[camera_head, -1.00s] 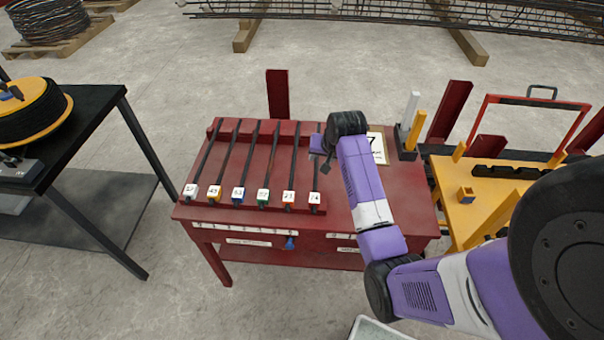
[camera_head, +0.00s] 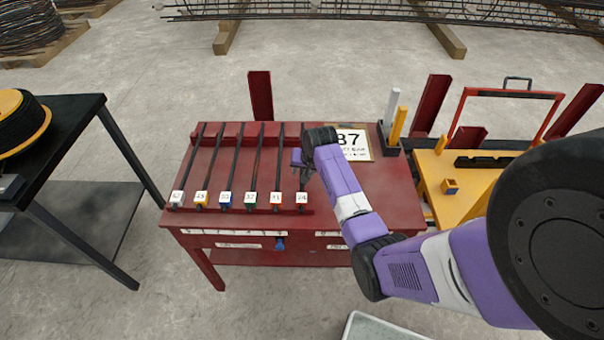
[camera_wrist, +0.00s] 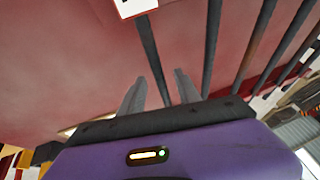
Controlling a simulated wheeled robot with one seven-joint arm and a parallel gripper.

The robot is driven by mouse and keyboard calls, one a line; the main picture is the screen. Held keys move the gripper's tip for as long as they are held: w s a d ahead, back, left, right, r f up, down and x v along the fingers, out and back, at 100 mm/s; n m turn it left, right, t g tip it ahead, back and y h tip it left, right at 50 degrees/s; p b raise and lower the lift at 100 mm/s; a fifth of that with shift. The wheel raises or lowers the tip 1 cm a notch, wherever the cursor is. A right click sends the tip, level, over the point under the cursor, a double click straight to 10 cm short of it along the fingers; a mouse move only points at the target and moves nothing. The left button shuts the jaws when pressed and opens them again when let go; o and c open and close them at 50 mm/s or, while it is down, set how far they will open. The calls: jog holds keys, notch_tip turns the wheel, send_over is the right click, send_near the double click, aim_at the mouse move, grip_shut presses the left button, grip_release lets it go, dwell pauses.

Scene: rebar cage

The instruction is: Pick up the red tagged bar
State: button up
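Several dark bars lie side by side on the red table (camera_head: 385,205), each with a white number label and a coloured end at the front. The rightmost bar (camera_head: 301,180) has a label that seems to read 74, and its end looks red, hard to tell against the red table. My gripper (camera_head: 305,172) is over this bar, pointing down. In the wrist view the bar (camera_wrist: 152,60) runs between my two open fingers (camera_wrist: 160,90), with its white label (camera_wrist: 137,7) at the top edge. I cannot tell whether the fingers reach down around it.
The other bars (camera_head: 255,165) lie close to the left. A sign reading 87 (camera_head: 355,144) lies to the right, beside a holder with white and yellow posts (camera_head: 393,125). A yellow table (camera_head: 438,190) stands at right, a black table (camera_head: 75,115) at left.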

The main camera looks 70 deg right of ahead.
grip_shut()
dwell(1.4)
